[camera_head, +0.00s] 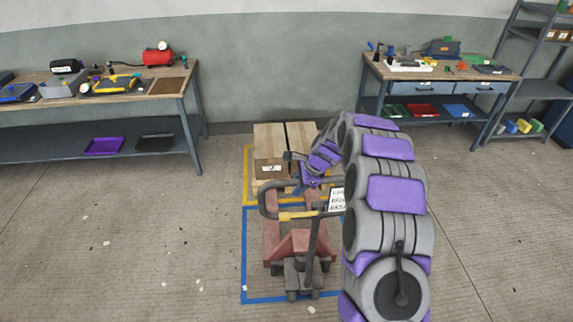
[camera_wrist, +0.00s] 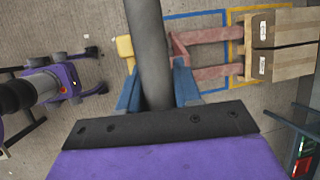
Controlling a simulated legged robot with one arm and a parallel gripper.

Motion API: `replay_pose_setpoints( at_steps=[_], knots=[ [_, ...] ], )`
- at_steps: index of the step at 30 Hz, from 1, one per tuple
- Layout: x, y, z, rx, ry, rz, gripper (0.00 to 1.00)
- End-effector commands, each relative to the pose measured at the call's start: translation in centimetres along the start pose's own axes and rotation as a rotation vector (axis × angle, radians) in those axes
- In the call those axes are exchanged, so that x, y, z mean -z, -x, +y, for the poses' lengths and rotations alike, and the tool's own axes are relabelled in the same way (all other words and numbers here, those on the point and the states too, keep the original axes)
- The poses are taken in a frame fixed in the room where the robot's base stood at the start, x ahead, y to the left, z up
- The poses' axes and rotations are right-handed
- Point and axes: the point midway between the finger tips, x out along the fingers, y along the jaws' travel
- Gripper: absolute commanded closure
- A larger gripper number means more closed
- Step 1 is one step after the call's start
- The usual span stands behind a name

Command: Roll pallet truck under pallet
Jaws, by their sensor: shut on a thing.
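The red pallet truck (camera_head: 300,243) stands inside a blue floor outline, its forks pointing away toward the boxes. Its dark looped handle (camera_head: 266,200) with a yellow lever (camera_head: 298,215) rises toward me. My gripper (camera_head: 303,187) is shut on the handle bar; in the wrist view the grey bar (camera_wrist: 150,50) runs between its blue fingers (camera_wrist: 157,88). Two cardboard boxes (camera_head: 270,146) stand in a yellow outline beyond the truck. The pallet under them is mostly hidden. In the wrist view the fork ends (camera_wrist: 236,70) reach close to the boxes (camera_wrist: 287,28); whether they are underneath is unclear.
A workbench (camera_head: 165,88) with tools stands at the left wall. Another bench (camera_head: 440,75) with drawers and a shelf rack (camera_head: 540,90) stand at the right. The blue tape (camera_head: 244,265) and yellow tape (camera_head: 248,170) mark adjoining areas. The floor at the left is open, with small pale scraps.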

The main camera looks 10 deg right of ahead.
Motion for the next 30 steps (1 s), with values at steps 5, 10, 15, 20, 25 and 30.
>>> replay_pose_setpoints(
  at_steps=[5, 10, 15, 20, 25, 30],
  knots=[
    [0.5, 0.3, -1.9, 0.014, -0.003, 0.005, 1.0],
    [0.7, 0.1, -3.0, 0.011, -0.004, 0.003, 1.0],
    [0.8, -0.1, -4.5, 0.013, -0.005, 0.005, 1.0],
    [0.9, -0.3, -5.9, 0.015, -0.003, 0.006, 1.0],
    [1.1, -0.6, -7.1, 0.011, -0.005, 0.005, 1.0],
    [1.2, -0.8, -8.0, 0.013, -0.004, 0.006, 1.0]
  ],
)
